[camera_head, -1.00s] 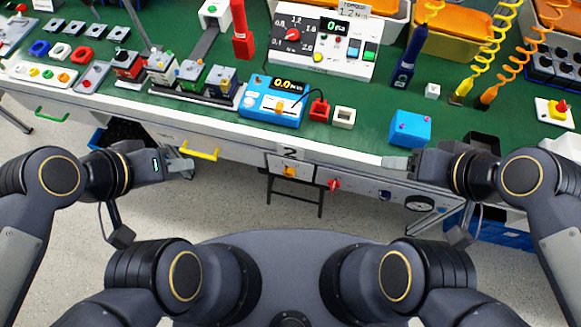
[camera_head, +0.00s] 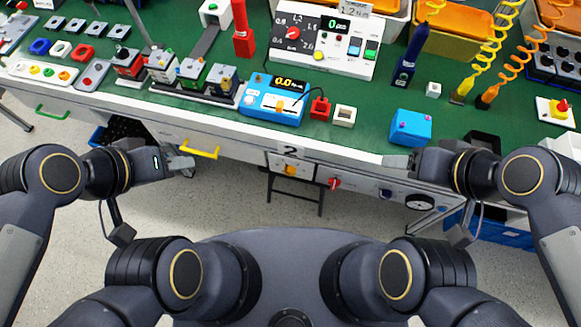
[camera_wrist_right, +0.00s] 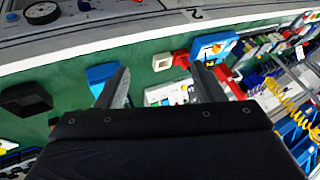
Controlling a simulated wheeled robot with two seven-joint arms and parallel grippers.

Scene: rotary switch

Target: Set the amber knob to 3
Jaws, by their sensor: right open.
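The amber knob (camera_head: 290,170) sits on a pale panel under the front edge of the bench, below a plate marked 2 (camera_head: 291,152). Its scale is too small to read. My left gripper (camera_head: 184,166) is left of the knob, well apart from it, beside a yellow drawer handle; its jaw gap is not clear. My right gripper (camera_head: 397,162) is right of the knob at the bench edge, also apart from it. In the right wrist view its fingers (camera_wrist_right: 161,70) are spread with nothing held between them. The plate marked 2 (camera_wrist_right: 196,14) shows there too.
A red knob (camera_head: 334,184) and a round gauge (camera_head: 420,202) are right of the amber knob. The yellow handle (camera_head: 199,150) sticks out at left. A blue box (camera_head: 410,127) and a blue meter (camera_head: 272,101) stand on the bench. The space before the panel is free.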

